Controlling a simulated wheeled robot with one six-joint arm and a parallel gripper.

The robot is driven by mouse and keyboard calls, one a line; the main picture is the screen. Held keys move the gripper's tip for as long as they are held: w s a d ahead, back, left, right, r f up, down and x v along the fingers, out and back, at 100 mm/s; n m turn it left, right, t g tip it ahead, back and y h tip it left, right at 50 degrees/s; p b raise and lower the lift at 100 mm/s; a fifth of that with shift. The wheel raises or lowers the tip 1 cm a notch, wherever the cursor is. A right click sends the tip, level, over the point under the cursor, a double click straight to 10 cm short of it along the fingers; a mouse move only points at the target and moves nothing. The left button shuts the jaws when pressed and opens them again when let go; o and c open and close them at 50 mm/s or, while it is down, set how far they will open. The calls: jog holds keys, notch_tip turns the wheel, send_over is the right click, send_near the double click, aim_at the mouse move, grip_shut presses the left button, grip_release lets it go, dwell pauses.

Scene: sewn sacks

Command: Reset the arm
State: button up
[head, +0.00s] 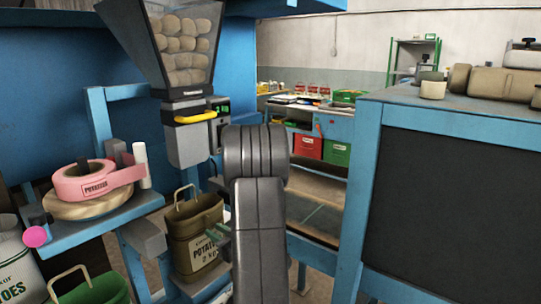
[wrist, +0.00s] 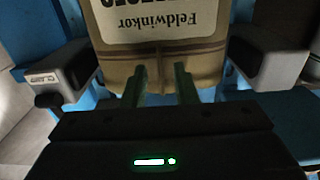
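My dark grey arm crosses the middle of the head view and hides part of what is behind it. My gripper (head: 217,236) shows its green fingers beside the arm, in front of an olive-brown potato sack (head: 188,240) with a looped handle. In the wrist view the green fingers of my gripper (wrist: 158,82) are apart, with nothing clearly held between them. The sack (wrist: 160,68) is right in front of them, its label upside down. Whether the fingers touch it, I cannot tell.
A hopper of potatoes (head: 184,48) with a yellow handle (head: 195,117) stands above the sack. A blue-framed cabinet (head: 455,195) stands at right, close to my arm.

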jog(key=shift+w+a, duration=0.3)
jog(key=shift+a, duration=0.2)
jog(key=shift+d+f, duration=0.1)
